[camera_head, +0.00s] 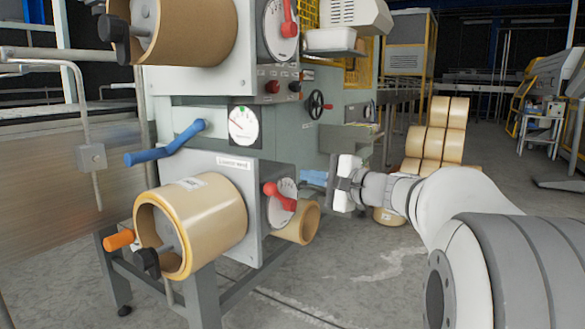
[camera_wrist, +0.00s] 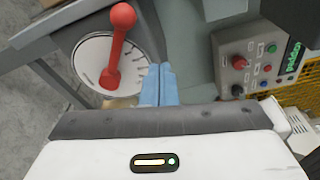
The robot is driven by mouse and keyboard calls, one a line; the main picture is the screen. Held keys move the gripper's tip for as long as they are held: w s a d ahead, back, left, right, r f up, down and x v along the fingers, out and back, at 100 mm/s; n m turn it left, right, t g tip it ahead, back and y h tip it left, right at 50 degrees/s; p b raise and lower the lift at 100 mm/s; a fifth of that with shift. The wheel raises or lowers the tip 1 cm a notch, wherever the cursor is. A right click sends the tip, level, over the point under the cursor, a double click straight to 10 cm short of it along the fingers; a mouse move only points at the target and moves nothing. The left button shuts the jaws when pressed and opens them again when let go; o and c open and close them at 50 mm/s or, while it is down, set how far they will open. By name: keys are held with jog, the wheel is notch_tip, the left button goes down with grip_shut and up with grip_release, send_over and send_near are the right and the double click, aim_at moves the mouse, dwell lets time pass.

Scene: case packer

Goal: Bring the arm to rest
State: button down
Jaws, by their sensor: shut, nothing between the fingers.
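My gripper (camera_head: 314,178) is at the end of my white and grey arm, which reaches in from the right in the head view. Its blue fingers point left toward the grey machine and are together with nothing between them. In the wrist view the blue fingertips (camera_wrist: 158,80) lie side by side. They appear beside a white dial with a red lever (camera_wrist: 118,45). In the head view the lower red lever (camera_head: 280,196) is left of the fingers, with a visible gap. I cannot tell the exact depth between them.
The grey machine (camera_head: 222,165) carries a lower tape roll (camera_head: 205,215), a blue handle (camera_head: 165,143) and a gauge (camera_head: 243,126). A button panel (camera_wrist: 250,62) is at the right in the wrist view. Stacked rolls (camera_head: 436,140) stand behind my arm. Floor (camera_head: 350,285) in front is clear.

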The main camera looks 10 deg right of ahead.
jog(key=s+a+r+n+g+h+p, duration=0.1)
jog(key=s+a+n+g+p, duration=0.25)
jog(key=s+p, duration=0.4)
jog(key=s+a+r+n+g+h+p, duration=0.1)
jog(key=s+a+n+g+h+p, duration=0.1)
jog(key=s+a+g+p, duration=0.45)
jog(key=s+d+r+n+h+p, duration=0.2)
jog(key=s+n+h+p, duration=0.1)
jog(key=s+p, duration=0.4)
jog(key=s+d+r+n+g+h+p, duration=0.1)
jog(key=s+d+r+n+h+p, duration=0.1)
jog(key=s+p, duration=0.6)
jog(key=d+n+h+p, duration=0.1)
jog(key=n+h+p, duration=0.1)
jog(key=n+p, duration=0.1)
jog(key=shift+d+r+h+p, duration=0.3)
jog(key=shift+r+p, duration=0.1)
jog(key=shift+p, duration=0.45)
